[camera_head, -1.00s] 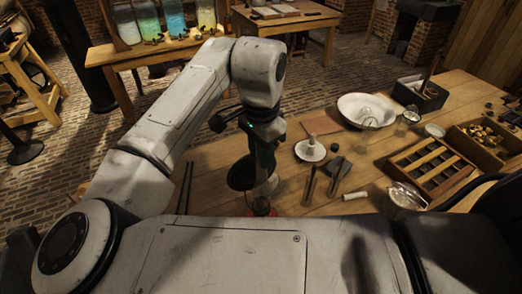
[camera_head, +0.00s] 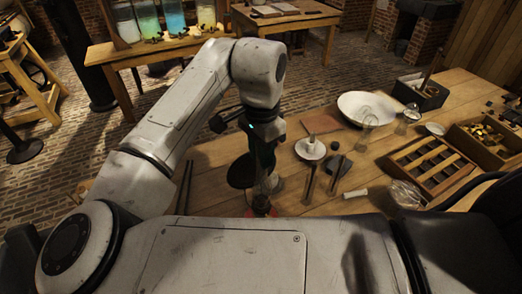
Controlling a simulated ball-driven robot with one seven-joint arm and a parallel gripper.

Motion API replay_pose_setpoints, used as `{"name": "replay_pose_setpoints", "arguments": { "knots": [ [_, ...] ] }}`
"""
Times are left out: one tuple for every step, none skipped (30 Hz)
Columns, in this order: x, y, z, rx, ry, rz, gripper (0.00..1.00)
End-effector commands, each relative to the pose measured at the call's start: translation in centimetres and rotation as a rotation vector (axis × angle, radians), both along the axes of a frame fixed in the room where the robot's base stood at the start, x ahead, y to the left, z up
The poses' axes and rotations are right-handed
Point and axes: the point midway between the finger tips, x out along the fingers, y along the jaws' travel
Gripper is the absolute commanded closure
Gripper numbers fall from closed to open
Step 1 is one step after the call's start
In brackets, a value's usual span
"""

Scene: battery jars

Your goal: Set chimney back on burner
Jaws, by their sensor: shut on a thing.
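My gripper (camera_head: 264,166) points down over the near left part of the wooden table and is partly hidden by its own arm. It is shut on a clear glass piece, apparently the chimney (camera_head: 272,184), which shows only in part. A red thing, apparently the burner (camera_head: 260,206), is just below it at the table's near side, mostly hidden by my body. I cannot tell whether the chimney touches the burner. A dark round disc (camera_head: 240,173) is just left of the gripper.
The wooden table (camera_head: 216,158) carries a white dish with a knob (camera_head: 311,149), dark upright rods (camera_head: 311,182), a white bowl (camera_head: 357,105), glass jars (camera_head: 368,127) and a compartment tray (camera_head: 432,161). A bench with coloured jars (camera_head: 147,20) stands behind, across the brick floor.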

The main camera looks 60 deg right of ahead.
Motion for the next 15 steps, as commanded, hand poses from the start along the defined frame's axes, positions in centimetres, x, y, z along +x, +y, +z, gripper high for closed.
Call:
{"name": "replay_pose_setpoints", "arguments": {
  "knots": [
    [0.0, 0.0, -0.2, 0.0, 0.0, 0.0, 1.0],
    [0.0, 0.0, -0.3, 0.0, 0.0, 0.0, 1.0],
    [0.0, 0.0, -0.4, 0.0, 0.0, 0.0, 1.0],
    [0.0, 0.0, -0.4, 0.0, 0.0, 0.001, 1.0],
    [0.0, 0.0, -0.5, 0.0, 0.0, 0.0, 1.0],
    [0.0, 0.0, -0.6, 0.0, 0.0, 0.001, 1.0],
    [0.0, 0.0, -0.7, 0.0, 0.0, 0.001, 1.0],
    [0.0, 0.0, -0.7, 0.0, 0.0, 0.001, 1.0],
    [0.0, 0.0, -0.8, 0.0, 0.0, 0.001, 1.0],
    [0.0, 0.0, -0.9, 0.0, 0.0, 0.001, 1.0],
    [0.0, 0.0, -1.0, 0.0, 0.0, 0.001, 1.0],
    [0.0, 0.0, -1.0, 0.0, 0.0, 0.001, 1.0],
    [0.0, 0.0, -1.1, 0.0, 0.0, 0.001, 1.0],
    [0.0, 0.0, -1.2, 0.0, 0.0, 0.001, 1.0],
    [0.0, 0.0, -1.3, 0.0, 0.0, 0.001, 1.0]
  ]
}}
